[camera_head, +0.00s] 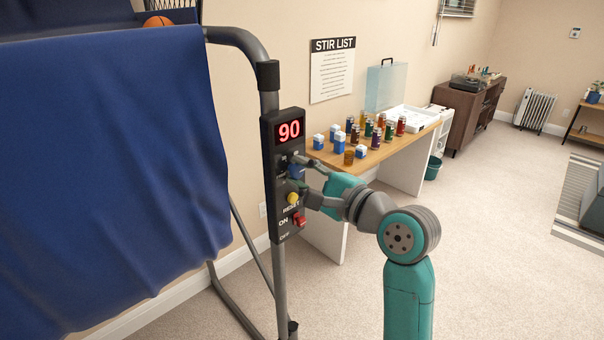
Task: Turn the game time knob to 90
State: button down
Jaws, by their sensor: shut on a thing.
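A black control box (268,150) is fixed upright to a grey metal post. Its red display (289,131) reads 90. My gripper (295,172) reaches in from the right at the middle of the box, above the yellow reset button. It is shut on the game time knob (296,171), a small dark blue shape between the fingers. The fingers hide most of the knob, so its pointer and markings cannot be read.
Below the knob are a yellow reset button (293,198) and a red on/off switch (299,219). A blue cloth (110,160) hangs at left. A wooden-topped table (376,157) with bottles and small boxes stands behind my arm.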

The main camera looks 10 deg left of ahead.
jog(key=shift+f+m, duration=0.1)
jog(key=shift+m, duration=0.2)
jog(key=c, duration=0.8)
grip_release()
jog(key=shift+o, duration=0.2)
jog(key=shift+d, duration=0.15)
jog(key=v, duration=1.1)
jog(key=shift+s+d, duration=0.25)
jog(key=shift+s, duration=0.1)
